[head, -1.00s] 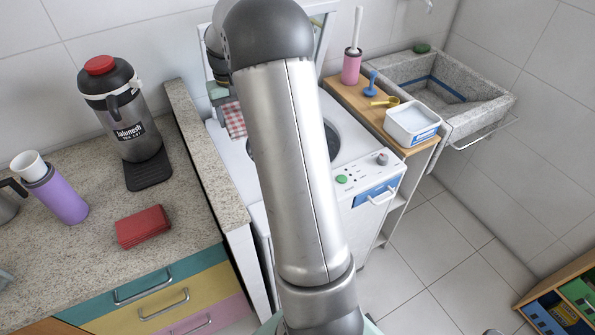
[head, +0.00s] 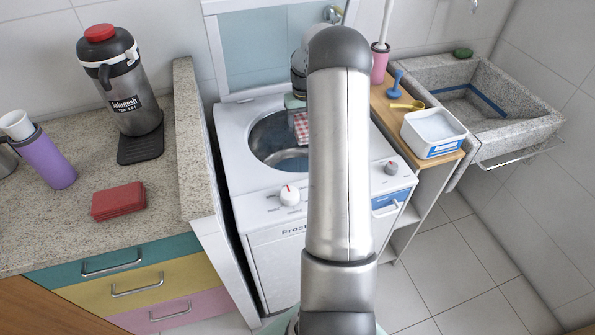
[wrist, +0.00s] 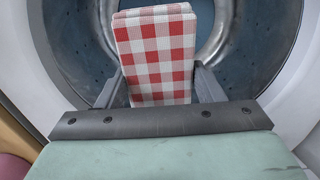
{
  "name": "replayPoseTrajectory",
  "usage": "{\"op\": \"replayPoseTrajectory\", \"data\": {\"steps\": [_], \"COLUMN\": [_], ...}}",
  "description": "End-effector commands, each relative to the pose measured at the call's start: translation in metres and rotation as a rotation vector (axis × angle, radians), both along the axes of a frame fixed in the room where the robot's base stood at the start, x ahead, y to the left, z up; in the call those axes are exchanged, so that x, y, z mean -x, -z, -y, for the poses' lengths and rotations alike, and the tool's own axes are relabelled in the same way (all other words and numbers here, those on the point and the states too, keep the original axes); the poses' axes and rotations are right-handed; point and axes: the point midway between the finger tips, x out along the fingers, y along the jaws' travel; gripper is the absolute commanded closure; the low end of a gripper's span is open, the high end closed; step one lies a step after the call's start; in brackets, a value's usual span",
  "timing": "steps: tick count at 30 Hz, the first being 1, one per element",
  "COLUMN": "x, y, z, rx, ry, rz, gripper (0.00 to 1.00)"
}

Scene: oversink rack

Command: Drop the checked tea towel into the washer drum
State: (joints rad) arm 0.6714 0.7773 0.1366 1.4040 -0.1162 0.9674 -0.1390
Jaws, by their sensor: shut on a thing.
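The red-and-white checked tea towel (wrist: 155,55) is folded and held between the fingers of my gripper (wrist: 157,88). In the head view the towel (head: 302,127) hangs below my gripper (head: 297,106), over the right part of the washer's round opening. My arm hides part of the gripper and the opening's right side. The washer drum (head: 268,140) is open at the top and its metal inside shows. In the wrist view the drum's wall (wrist: 75,45) surrounds the towel on both sides.
The washer's raised lid (head: 265,45) stands behind the opening. A control knob (head: 290,195) sits on its front edge. A stone counter (head: 190,150) with a raised edge is on the left. A wooden shelf with a white tub (head: 433,132) and a stone sink (head: 510,125) are on the right.

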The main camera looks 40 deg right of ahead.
Motion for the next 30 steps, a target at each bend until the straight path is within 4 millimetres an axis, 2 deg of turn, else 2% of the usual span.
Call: {"op": "replayPoseTrajectory", "data": {"steps": [1, 7, 18, 19, 21, 30], "x": [0.000, 0.000, 0.000, 0.000, 0.000, 0.000], "y": [0.011, 0.032, 0.037, 0.037, 0.037, 0.036], "z": [0.000, 0.000, 0.000, 0.000, 0.000, 0.000], "rx": [-0.001, 0.000, 0.000, 0.000, 0.000, 0.000], "ry": [0.000, 0.000, 0.000, 0.000, 0.000, 0.001], "rz": [-0.002, -0.001, 0.000, 0.000, 0.000, 0.000], "gripper": [0.61, 0.61, 0.61, 0.30, 0.13, 0.13]}}
